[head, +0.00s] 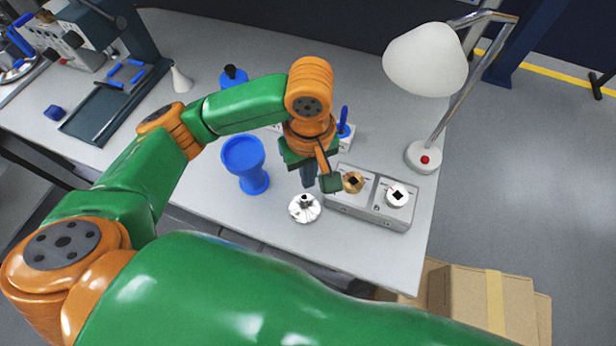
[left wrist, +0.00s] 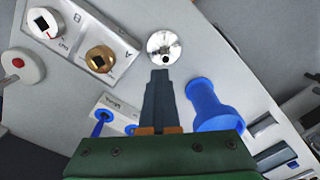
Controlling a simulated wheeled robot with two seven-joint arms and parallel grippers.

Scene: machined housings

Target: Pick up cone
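A pale, narrow cone-shaped piece (head: 181,80) stands upright at the back left of the table, far from my left gripper. A shiny silver-white, roughly conical machined piece (head: 304,208) stands near the table's front edge. It shows from above as a round disc with a dark spot in the left wrist view (left wrist: 165,47). My left gripper (head: 309,182) points down above and just behind this silver piece. In the left wrist view its dark fingers (left wrist: 161,75) lie together with nothing seen between them, their tips just short of the disc. My right gripper is not in view.
A blue goblet-shaped piece (head: 245,160) stands left of the left gripper. A grey box with brass and white dials (head: 372,205) is close on the right. A lamp (head: 425,155) stands at the right edge. A machine (head: 115,85) occupies the back left.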

